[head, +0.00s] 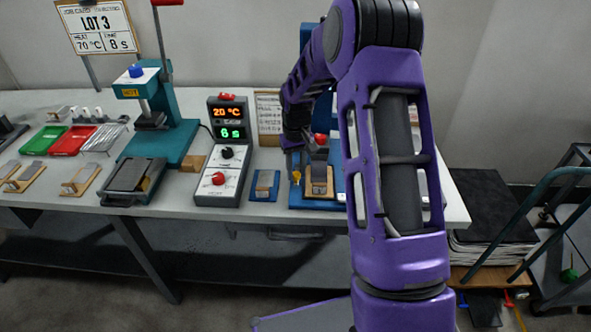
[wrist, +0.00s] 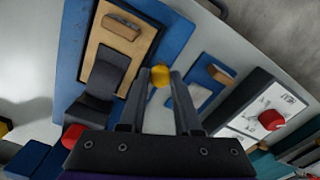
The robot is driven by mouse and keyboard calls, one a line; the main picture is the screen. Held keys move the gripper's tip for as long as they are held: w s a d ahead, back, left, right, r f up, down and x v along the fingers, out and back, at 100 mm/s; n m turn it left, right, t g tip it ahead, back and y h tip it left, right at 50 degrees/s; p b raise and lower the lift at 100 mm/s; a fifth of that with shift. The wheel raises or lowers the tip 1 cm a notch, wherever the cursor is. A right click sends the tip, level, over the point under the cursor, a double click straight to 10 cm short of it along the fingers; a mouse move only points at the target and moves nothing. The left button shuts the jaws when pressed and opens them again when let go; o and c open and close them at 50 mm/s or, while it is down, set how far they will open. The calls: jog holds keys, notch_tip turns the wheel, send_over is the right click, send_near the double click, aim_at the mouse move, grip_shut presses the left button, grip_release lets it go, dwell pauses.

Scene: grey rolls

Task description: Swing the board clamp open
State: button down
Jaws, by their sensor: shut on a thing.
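The board (head: 319,181), a tan plate with a small block on it, lies on a blue base (head: 300,203) near the bench's front edge. It also shows in the wrist view (wrist: 95,52). A dark grey clamp part (wrist: 103,88) lies over the board's near end in the wrist view. My gripper (wrist: 158,82) is shut on a yellow knob (wrist: 160,76), with the fingers on either side of it. In the head view the yellow knob (head: 296,177) is just left of the board. How the knob joins the clamp is hidden.
A red knob (head: 321,139) stands behind the board. Left are a small blue pad (head: 264,186) with a block and a control box (head: 222,150) reading 20 °C and 8 s. A teal press (head: 165,120) stands further left. My arm hides the bench's right part.

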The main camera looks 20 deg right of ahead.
jog(key=shift+d, duration=0.1)
jog(key=c, duration=0.6)
grip_release()
jog(key=shift+r, duration=0.1)
notch_tip(320, 180, up, 17)
jog(key=p, duration=0.1)
jog(key=shift+r, duration=0.15)
